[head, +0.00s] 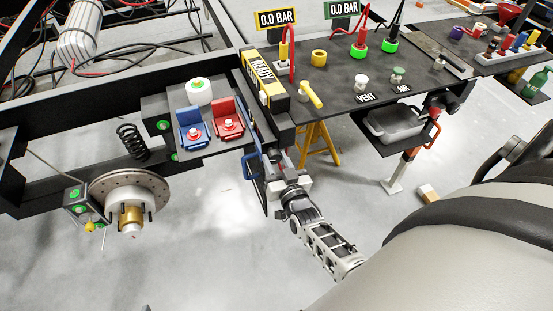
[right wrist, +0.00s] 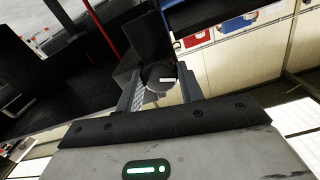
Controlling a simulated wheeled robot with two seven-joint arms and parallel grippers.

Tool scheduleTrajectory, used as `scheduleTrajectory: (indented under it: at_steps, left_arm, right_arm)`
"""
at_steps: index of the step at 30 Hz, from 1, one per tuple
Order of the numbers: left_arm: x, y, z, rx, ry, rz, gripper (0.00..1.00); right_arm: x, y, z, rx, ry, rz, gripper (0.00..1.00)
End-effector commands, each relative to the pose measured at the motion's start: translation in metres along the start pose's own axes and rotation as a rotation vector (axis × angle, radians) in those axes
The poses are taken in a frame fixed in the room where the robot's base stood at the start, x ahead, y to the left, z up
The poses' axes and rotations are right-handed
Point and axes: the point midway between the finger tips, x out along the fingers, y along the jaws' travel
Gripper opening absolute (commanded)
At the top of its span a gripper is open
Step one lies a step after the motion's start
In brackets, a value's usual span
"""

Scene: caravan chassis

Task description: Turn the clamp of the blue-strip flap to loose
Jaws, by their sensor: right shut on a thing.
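My right gripper (head: 275,161) is at the side of the dark frame, below the yellow READY block. In the right wrist view its two fingers (right wrist: 160,85) are shut on the clamp (right wrist: 157,73), a round dark knob with a short white mark on its face. In the head view the gripper hides most of the clamp. A dark flap with a blue edge (head: 249,164) hangs just left of the gripper. My left gripper is not in view.
The READY block (head: 263,80) and a yellow lever (head: 311,94) sit above the gripper. Blue (head: 192,128) and red (head: 228,117) holders stand to the left on the chassis. A yellow trestle (head: 318,147) stands behind. The floor below the gripper is clear.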

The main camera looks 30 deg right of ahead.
Motion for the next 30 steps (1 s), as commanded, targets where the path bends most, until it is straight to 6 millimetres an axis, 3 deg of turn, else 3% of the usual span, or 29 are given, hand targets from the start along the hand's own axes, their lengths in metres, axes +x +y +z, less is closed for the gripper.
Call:
scheduleTrajectory:
  at_steps: [15, 30]
  left_arm:
    - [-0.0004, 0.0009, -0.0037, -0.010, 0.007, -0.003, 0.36]
    - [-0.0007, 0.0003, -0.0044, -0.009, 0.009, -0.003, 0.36]
  right_arm:
    - [0.0004, -0.0004, -0.0003, -0.325, 0.001, 0.000, 0.15]
    - [0.0005, -0.0003, -0.0004, -0.383, 0.001, 0.000, 0.15]
